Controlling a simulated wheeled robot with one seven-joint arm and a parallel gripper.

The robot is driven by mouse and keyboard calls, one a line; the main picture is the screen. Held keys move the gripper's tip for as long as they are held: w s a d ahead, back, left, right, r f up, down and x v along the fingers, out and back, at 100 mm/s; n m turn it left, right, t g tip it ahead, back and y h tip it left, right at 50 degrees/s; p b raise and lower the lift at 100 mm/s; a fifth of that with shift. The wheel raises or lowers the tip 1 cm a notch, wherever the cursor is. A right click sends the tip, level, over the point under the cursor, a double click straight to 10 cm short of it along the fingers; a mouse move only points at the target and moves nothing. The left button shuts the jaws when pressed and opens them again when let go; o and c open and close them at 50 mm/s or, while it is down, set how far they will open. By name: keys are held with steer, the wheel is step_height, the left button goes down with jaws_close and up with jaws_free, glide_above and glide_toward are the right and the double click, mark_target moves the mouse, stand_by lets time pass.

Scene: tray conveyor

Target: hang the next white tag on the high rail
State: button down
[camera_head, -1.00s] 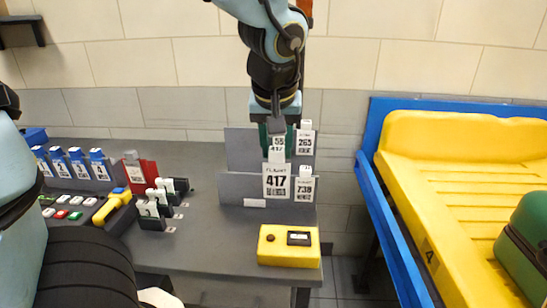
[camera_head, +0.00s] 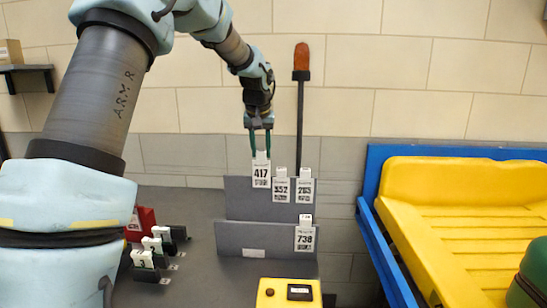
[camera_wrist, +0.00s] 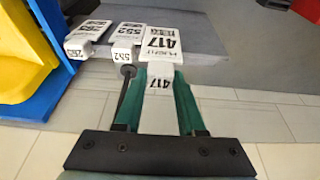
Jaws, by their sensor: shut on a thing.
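A white tag numbered 417 (camera_head: 261,175) is gripped by its top tab between the green fingers of my gripper (camera_head: 262,150). It is upright at the left part of the high rail (camera_head: 238,207), the upper grey panel. I cannot tell if it bears on the rail. Two white tags, 552 (camera_head: 281,188) and one that looks like 265 (camera_head: 305,190), hang to its right on that rail. Tag 738 (camera_head: 304,236) hangs on the low rail (camera_head: 235,238). The wrist view shows my gripper (camera_wrist: 160,75) around the tab of tag 417 (camera_wrist: 160,45), beside the other tags.
White numbered clips (camera_head: 150,247) in black holders and a red holder (camera_head: 143,222) are at left. A blue-framed yellow conveyor (camera_head: 460,220) is at right.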

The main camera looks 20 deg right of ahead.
mark_target(257, 164)
steer(key=shift+w+a+f, duration=0.1)
steer(key=shift+w+a, duration=0.1)
steer(key=shift+w, duration=0.35)
steer(key=shift+w+a, duration=0.15)
steer(key=shift+w, duration=0.35)
steer(key=shift+f+b, duration=1.8)
steer(key=shift+f, duration=0.9)
steer(key=shift+c, duration=2.1)
jaws_free()
steer(key=b+v, duration=0.2)
steer(key=v, duration=0.8)
steer(key=s+a+f+n, duration=0.1)
steer(key=s+a+f, duration=0.25)
steer(key=a, duration=0.25)
steer(key=s+a+f+g+y, duration=0.1)
steer(key=s+a+f, duration=0.2)
steer(key=a+f, duration=0.3)
steer(key=s+a+f+n, duration=0.1)
steer(key=s+a+f, duration=0.2)
steer(key=a, duration=0.4)
steer(key=s+a+f+n, duration=0.1)
steer(key=s+a+f, duration=0.6)
steer(key=s+a, duration=0.3)
steer(key=s, duration=0.3)
steer(key=shift+a+f+n+g, duration=0.2)
steer(key=shift+f+n+g, duration=0.05)
steer(key=shift+n+g, duration=0.15)
steer(key=shift+w, duration=0.1)
